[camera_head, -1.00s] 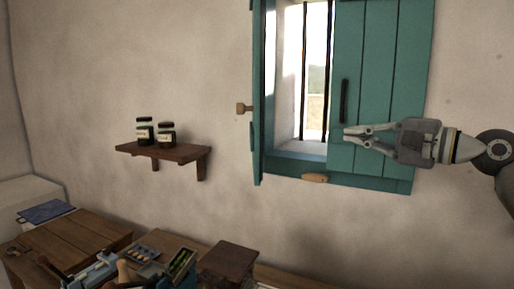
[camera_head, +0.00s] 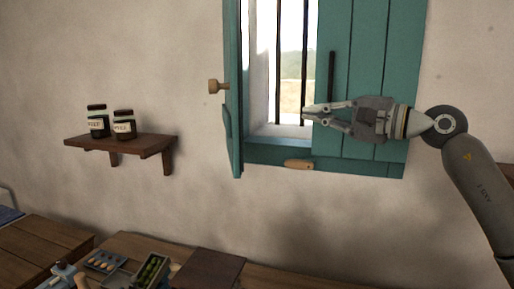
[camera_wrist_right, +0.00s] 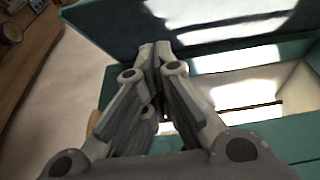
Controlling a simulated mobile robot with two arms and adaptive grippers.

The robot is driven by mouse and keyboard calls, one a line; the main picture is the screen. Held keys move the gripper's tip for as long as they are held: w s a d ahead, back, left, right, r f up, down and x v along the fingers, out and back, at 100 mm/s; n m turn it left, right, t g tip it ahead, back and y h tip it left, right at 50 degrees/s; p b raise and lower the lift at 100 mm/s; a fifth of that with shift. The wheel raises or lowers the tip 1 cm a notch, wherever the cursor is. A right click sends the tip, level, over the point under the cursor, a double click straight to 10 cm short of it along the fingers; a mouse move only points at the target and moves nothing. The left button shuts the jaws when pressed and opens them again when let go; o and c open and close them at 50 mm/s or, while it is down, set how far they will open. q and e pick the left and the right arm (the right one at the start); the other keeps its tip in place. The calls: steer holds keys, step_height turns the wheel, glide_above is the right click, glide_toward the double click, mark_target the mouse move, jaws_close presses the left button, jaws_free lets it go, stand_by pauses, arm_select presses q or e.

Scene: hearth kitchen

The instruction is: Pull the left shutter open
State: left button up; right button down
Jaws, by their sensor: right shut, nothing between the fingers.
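The left shutter (camera_head: 233,95) is teal and stands out from the wall at the window's left side, seen nearly edge-on in the head view. A dark teal handle (camera_head: 227,121) shows on it. My right gripper (camera_head: 304,113) is shut and empty. Its fingertips point left in front of the lower window opening, apart from the left shutter in the head view. In the right wrist view the closed fingertips (camera_wrist_right: 156,48) overlap a teal panel (camera_wrist_right: 110,22), which looks like the left shutter's inner face; I cannot tell whether they touch. My left gripper is out of view.
The right shutter (camera_head: 366,60), with a dark handle (camera_head: 331,77), covers the window's right half behind my gripper. Dark bars (camera_head: 278,60) cross the opening. A wooden knob (camera_head: 217,86) is left of the window. A shelf (camera_head: 125,143) holds two jars. Tables with clutter stand below.

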arm_select(q)
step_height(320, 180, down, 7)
steer(key=b, duration=0.6)
arm_select(e)
step_height(320, 180, down, 7)
arm_select(q)
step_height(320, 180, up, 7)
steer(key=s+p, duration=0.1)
steer(key=p, duration=0.6)
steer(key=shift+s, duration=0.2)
arm_select(e)
steer(key=s+a+x, duration=0.1)
steer(key=s+x, duration=0.1)
steer(key=x, duration=1.1)
steer(key=shift+a+f, duration=0.15)
steer(key=shift+a, duration=0.35)
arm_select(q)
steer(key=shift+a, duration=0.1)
arm_select(e)
steer(key=shift+w, duration=0.1)
